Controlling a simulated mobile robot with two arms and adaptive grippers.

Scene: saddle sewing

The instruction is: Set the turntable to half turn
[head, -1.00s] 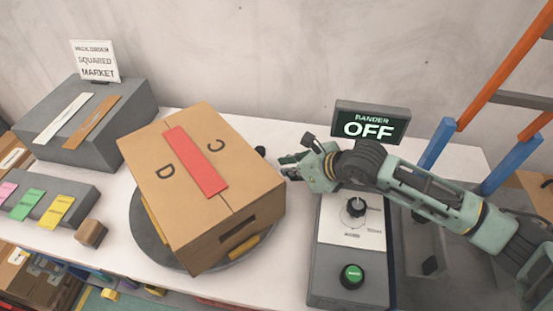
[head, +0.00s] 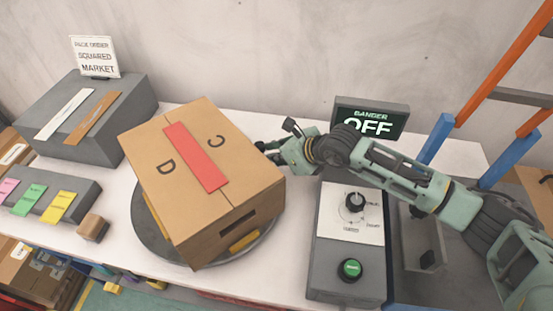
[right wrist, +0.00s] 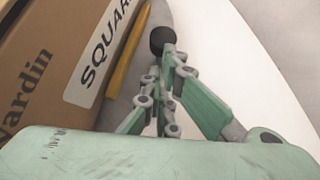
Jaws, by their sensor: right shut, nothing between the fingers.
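The turntable (head: 148,238) is a round grey disc on the white table in the head view, mostly hidden under a brown cardboard box (head: 235,195). The box carries a red strip and the letters C and D on top. In the right wrist view a black round knob (right wrist: 163,39) stands at the disc's edge, right at my fingertips. My right gripper (head: 266,148) is shut and empty beside the box's far right side; it also shows in the right wrist view (right wrist: 169,62). Whether it touches the knob I cannot tell. My left gripper is out of view.
A control panel (head: 330,260) with a dial (head: 355,202) and a green button (head: 350,269) stands to the right, below a display (head: 398,112) reading OFF. Left are a grey block (head: 55,100), coloured cards (head: 29,201) and a stamp-like wooden block (head: 92,228).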

